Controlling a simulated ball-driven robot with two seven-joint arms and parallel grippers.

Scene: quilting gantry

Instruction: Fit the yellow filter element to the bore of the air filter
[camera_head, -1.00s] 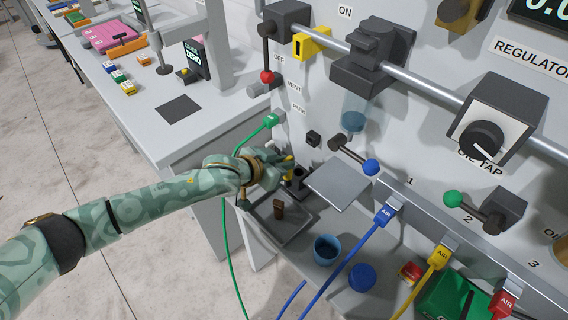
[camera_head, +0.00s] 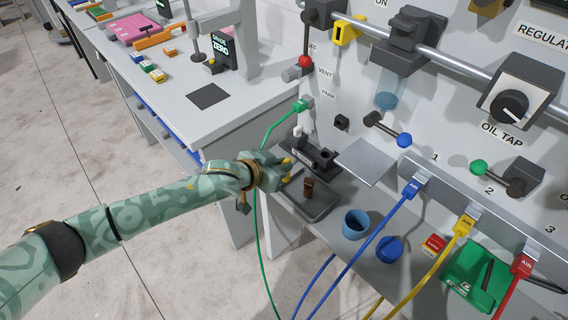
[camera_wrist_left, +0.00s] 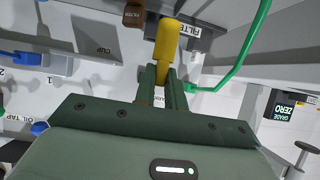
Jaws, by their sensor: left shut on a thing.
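The yellow filter element (camera_wrist_left: 167,42) is a short rod held between the fingers of my left gripper (camera_wrist_left: 163,78). In the head view my left gripper (camera_head: 283,174) is over the left edge of a grey tray, and only a small bit of the element (camera_head: 288,161) shows. The air filter (camera_head: 408,38) is a dark housing on the rail, high on the panel, with a see-through blue cylinder (camera_head: 387,101) below it. Its bore is not visible. The element is well away from it, to the lower left. My right gripper is not in view.
A black stand (camera_head: 322,157) with a FILTER label is just beyond my gripper. A brown filter piece (camera_head: 309,188) is on the tray (camera_head: 318,208). A blue cup (camera_head: 355,223), a blue cap (camera_head: 389,249) and air hoses are to the right. A grey plate (camera_head: 366,160) juts from the panel.

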